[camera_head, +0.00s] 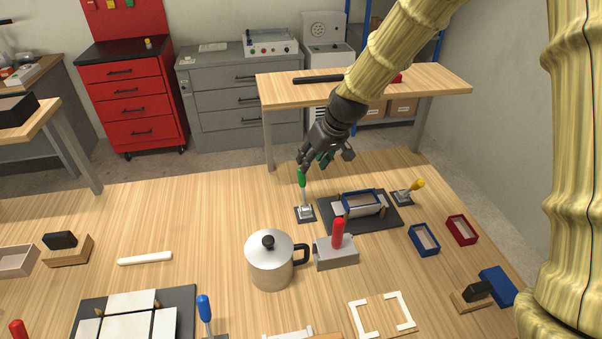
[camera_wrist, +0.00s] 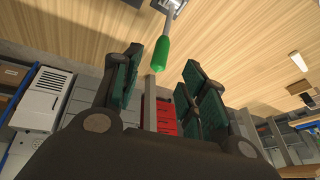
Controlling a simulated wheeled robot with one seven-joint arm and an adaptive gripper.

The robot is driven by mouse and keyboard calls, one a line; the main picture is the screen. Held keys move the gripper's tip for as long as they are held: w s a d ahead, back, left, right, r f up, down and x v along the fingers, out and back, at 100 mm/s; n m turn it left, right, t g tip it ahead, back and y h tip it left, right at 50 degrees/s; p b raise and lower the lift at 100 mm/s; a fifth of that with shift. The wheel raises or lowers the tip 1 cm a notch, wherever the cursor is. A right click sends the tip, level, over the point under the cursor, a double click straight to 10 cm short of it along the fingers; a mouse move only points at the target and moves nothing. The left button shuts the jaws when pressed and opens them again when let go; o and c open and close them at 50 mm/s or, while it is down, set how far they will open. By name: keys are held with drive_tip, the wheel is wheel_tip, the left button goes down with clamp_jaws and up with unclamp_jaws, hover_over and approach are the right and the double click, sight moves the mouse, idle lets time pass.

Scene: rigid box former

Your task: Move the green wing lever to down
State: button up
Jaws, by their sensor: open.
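The green wing lever (camera_head: 302,178) stands near the far side of the table, with its green grip up and its metal base (camera_head: 305,212) on a small dark plate. In the wrist view its green grip (camera_wrist: 162,50) hangs from the top, just ahead of the fingertips. My gripper (camera_head: 318,160) is at the top of the lever, slightly right of and behind it in the head view. In the wrist view my gripper (camera_wrist: 160,72) has its fingers spread apart and nothing between them. I cannot tell whether a finger touches the grip.
A dark fixture (camera_head: 392,214) with a blue frame (camera_head: 360,199) stands right of the lever. A yellow lever (camera_head: 413,187) is beyond it. A red lever (camera_head: 338,234) and a metal pot (camera_head: 268,265) stand in front.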

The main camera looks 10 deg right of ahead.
sight(303, 177)
drive_tip(key=x, duration=0.3)
drive_tip(key=p+x, duration=0.1)
drive_tip(key=x, duration=0.1)
drive_tip(key=shift+w+a+f, duration=0.1)
drive_tip(key=shift+w+f, duration=0.15)
drive_tip(key=shift+w, duration=0.25)
drive_tip(key=shift+s+a+f+p, duration=0.15)
drive_tip(key=shift+s+f+p, duration=0.05)
drive_tip(key=shift+f+p, duration=0.25)
drive_tip(key=shift+a+f, duration=0.15)
drive_tip(key=shift+f, duration=0.15)
drive_tip(key=shift+w+x, duration=0.25)
drive_tip(key=shift+x, duration=0.95)
drive_tip(key=shift+s+r, duration=0.15)
drive_tip(key=shift+s, duration=0.05)
drive_tip(key=shift+w, duration=0.1)
drive_tip(key=shift+c, duration=1)
clamp_jaws()
